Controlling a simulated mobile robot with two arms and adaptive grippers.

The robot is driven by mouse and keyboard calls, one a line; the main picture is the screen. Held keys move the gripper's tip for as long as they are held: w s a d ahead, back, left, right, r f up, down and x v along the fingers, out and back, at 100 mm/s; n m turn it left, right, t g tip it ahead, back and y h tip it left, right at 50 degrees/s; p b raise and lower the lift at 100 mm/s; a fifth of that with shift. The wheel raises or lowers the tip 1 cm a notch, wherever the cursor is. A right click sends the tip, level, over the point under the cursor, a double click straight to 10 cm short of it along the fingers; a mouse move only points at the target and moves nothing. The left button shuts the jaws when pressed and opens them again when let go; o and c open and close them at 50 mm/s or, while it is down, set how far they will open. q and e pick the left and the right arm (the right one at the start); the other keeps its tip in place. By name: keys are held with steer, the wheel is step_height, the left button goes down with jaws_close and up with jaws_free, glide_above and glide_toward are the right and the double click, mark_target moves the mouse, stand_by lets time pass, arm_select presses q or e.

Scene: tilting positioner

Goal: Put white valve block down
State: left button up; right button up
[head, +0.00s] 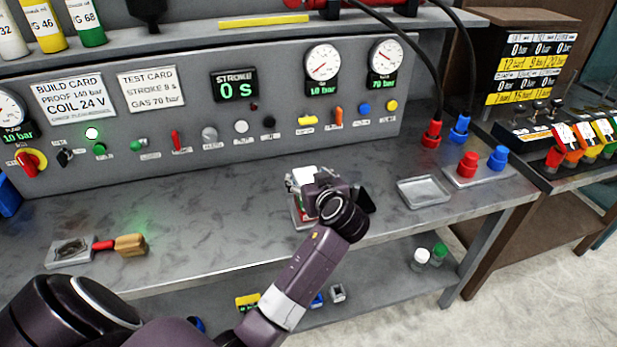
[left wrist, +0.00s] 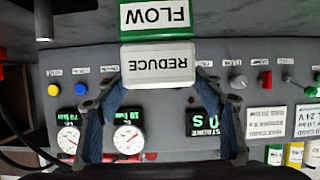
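The white valve block (left wrist: 158,63), labelled REDUCE, sits between the two fingers of my left gripper (left wrist: 158,82) in the left wrist view. The fingers reach its two sides and look closed on it. In the head view my left gripper (head: 318,186) is above the middle of the bench, and the white block (head: 303,175) shows partly behind it. A green-edged block labelled FLOW (left wrist: 155,16) lies right beside the white block in the wrist view. Whether they touch is unclear. In the head view, red and white parts show below the white block, partly hidden. My right gripper is not in view.
The grey bench (head: 230,195) has free room left of my gripper. An empty metal tray (head: 424,191) and red and blue caps (head: 467,164) are at right. The gauge panel (head: 210,140) stands behind.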

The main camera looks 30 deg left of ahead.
arm_select(q)
steer(key=p+v, duration=0.4)
steer(key=v, duration=0.8)
stand_by(0.4)
